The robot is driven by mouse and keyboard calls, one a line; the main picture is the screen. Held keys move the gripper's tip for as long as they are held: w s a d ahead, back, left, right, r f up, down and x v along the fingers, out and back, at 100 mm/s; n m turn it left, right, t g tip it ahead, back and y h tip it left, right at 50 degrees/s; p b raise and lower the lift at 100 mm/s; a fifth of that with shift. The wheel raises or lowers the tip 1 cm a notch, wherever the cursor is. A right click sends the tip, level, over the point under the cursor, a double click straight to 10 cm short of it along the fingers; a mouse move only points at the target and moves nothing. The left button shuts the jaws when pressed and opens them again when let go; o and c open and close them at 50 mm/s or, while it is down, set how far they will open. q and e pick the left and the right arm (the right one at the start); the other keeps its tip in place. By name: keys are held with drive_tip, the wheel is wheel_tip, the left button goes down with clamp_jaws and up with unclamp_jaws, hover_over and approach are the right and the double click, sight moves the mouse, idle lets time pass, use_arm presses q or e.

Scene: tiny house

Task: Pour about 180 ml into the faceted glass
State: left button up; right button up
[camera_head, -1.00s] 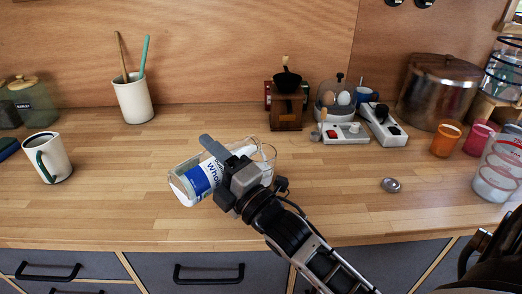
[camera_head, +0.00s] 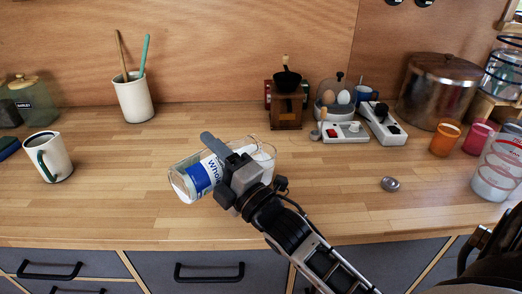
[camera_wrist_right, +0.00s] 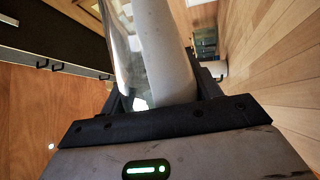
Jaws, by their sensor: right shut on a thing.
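My right gripper (camera_head: 228,170) is shut on a clear container with white contents and a blue-and-white label reading "Whole" (camera_head: 199,178). The container lies strongly tilted, almost on its side, above the middle of the counter, its wide end to the lower left. In the right wrist view a pale, smooth container (camera_wrist_right: 162,50) fills the space between the fingers. A clear, glass-like outline (camera_head: 265,153) shows just right of the gripper; I cannot tell whether it is the faceted glass or part of the held container. The gripper hides much of this area. My left gripper is not in view.
A white mug (camera_head: 52,158) stands at left, a utensil crock (camera_head: 133,100) behind it. A grinder (camera_head: 287,105), egg holder (camera_head: 335,100) and power strips (camera_head: 345,133) stand at back. Orange (camera_head: 445,138) and pink (camera_head: 478,138) cups and a clear jar (camera_head: 496,168) stand right. The front counter is mostly clear.

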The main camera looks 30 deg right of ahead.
use_arm(q)
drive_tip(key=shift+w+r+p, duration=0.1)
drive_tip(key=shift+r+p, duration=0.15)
drive_tip(key=shift+p, duration=0.05)
use_arm(e)
drive_tip(key=shift+r+m, duration=0.3)
drive_tip(key=shift+r, duration=0.05)
idle(0.8)
drive_tip(key=f+n+b, duration=0.1)
drive_tip(key=n, duration=0.1)
drive_tip(key=f+n+y+b, duration=0.1)
drive_tip(key=n+b, duration=0.1)
drive_tip(key=a+f+n+y+b, duration=0.1)
drive_tip(key=b, duration=0.1)
drive_tip(key=shift+s+f+n+g, duration=0.2)
drive_tip(key=shift+f+n+g, duration=0.1)
drive_tip(key=shift+n, duration=0.1)
drive_tip(key=shift+r+p, duration=0.2)
drive_tip(key=shift+p, duration=0.1)
drive_tip(key=shift+f+n+y, duration=0.3)
drive_tip(key=shift+f+n, duration=0.25)
drive_tip(key=shift+n, duration=0.55)
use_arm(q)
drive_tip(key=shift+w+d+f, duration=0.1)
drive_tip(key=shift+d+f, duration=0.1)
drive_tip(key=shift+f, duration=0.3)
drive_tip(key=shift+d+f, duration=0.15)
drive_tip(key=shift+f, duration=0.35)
use_arm(e)
drive_tip(key=shift+d, duration=0.1)
